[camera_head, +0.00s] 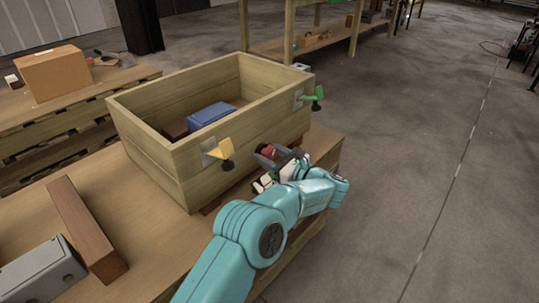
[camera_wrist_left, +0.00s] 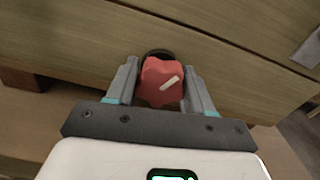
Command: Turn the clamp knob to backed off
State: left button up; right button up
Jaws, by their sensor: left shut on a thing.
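The clamp knob is red and lobed with a pale pointer mark, and sits on the front wall of a wooden crate (camera_head: 240,130). In the left wrist view the knob (camera_wrist_left: 162,82) is between the two fingers of my left gripper (camera_wrist_left: 161,88), which is shut on it. The pale mark slants up to the right in that view. In the head view the knob (camera_head: 268,151) shows small and partly hidden by my left gripper (camera_head: 275,153). A dark round base shows behind the knob. My right gripper is not in view.
A yellow handle (camera_head: 222,151) and a green handle (camera_head: 314,97) stick out from the crate wall. A blue box (camera_head: 211,114) lies inside the crate. A brown bar (camera_head: 86,229) and grey box (camera_head: 42,272) lie on the bench to the left. The floor at right is clear.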

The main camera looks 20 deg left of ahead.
pick_arm(q)
jog(key=o, duration=1)
jog(key=shift+p+v, duration=1.95)
jog(key=shift+v, duration=6.25)
